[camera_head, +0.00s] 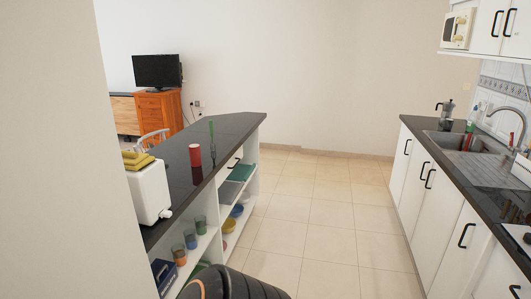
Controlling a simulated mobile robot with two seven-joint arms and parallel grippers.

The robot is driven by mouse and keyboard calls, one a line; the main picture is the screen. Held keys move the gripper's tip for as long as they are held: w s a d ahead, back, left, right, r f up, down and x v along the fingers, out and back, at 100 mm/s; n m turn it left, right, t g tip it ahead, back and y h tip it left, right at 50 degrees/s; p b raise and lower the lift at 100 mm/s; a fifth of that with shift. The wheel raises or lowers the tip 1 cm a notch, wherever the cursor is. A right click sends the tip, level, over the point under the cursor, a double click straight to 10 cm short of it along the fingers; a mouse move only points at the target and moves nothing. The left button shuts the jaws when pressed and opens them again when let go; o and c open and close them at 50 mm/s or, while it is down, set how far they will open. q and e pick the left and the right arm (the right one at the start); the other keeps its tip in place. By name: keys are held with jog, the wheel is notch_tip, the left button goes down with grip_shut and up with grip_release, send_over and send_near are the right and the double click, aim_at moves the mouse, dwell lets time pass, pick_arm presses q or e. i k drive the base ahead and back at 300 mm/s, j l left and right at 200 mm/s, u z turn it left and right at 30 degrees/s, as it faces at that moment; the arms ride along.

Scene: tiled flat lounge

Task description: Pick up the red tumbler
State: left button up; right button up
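The red tumbler (195,155) stands upright on the dark top of the left counter (232,130), near the edge facing the aisle. Its dark reflection shows on the glossy top just below it. Neither of my grippers is in view.
A white dispenser (150,192) with yellow items on top stands left of the tumbler. A thin green-topped item (212,133) stands behind it. Shelves below hold coloured cups and bowls. The tiled aisle (315,225) is clear, with the sink counter (456,170) on the right.

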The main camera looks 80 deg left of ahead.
aim_at(195, 155)
jog(key=u, duration=0.5)
jog(key=i+j+u, duration=0.1)
jog(key=u, duration=0.9)
jog(key=i+u, duration=0.1)
jog(key=u, duration=0.9)
jog(key=i+u, duration=0.15)
jog(key=u, duration=0.85)
jog(key=l+u, duration=0.1)
jog(key=u, duration=0.4)
jog(key=i+l+u, duration=0.25)
jog(key=l+u, duration=0.2)
jog(key=i+l+u, duration=0.25)
jog(key=l+u, duration=0.3)
jog(key=l, duration=0.7)
jog(key=i+l, duration=0.1)
jog(key=l, duration=0.5)
jog(key=i+l, duration=0.1)
jog(key=l, duration=0.55)
jog(key=i+l, duration=0.15)
jog(key=l, duration=0.45)
jog(key=u, duration=0.05)
